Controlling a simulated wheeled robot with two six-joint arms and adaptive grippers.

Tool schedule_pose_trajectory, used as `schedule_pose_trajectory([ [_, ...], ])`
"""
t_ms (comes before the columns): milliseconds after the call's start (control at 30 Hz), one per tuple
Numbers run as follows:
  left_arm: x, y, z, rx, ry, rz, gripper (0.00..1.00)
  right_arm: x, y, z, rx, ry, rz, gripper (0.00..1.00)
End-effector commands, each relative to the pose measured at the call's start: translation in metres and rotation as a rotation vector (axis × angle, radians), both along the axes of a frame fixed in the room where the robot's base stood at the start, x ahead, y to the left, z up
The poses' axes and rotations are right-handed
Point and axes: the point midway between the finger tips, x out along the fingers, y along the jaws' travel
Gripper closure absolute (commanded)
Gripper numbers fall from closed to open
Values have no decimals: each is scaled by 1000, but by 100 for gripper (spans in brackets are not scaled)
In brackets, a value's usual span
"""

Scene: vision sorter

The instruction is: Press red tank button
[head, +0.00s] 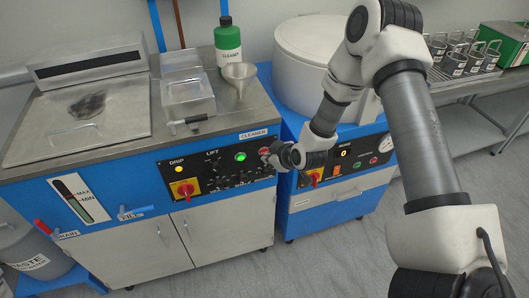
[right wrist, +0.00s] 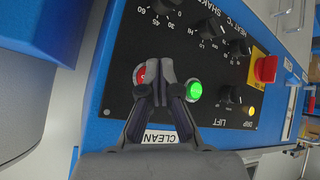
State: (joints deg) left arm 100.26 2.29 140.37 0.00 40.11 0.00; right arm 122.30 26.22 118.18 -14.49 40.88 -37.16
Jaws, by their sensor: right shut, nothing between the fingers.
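The red button (right wrist: 139,73) sits on the black control panel of the blue cleaner tank, beside the lit green button (right wrist: 193,91). In the right wrist view my right gripper (right wrist: 160,66) is shut and empty, its fingertips at the red button's edge and partly covering it. I cannot tell whether they touch it. In the head view my right gripper (head: 270,155) is at the right end of the panel, close to the red button (head: 264,150); the green button (head: 240,157) glows to its left. My left gripper is not in view.
The panel also holds several black knobs, a yellow lamp (head: 179,169) and a red rotary switch (head: 185,189) on yellow. A white drum machine (head: 310,60) stands right of the tank.

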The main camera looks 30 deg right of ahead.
Motion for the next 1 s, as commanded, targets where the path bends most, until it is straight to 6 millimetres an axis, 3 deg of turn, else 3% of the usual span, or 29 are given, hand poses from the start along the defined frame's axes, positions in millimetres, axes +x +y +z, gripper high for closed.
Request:
schedule_pose_trajectory([
  [1000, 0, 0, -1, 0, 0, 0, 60, 9, -2, 0, 0, 0, 0, 100],
])
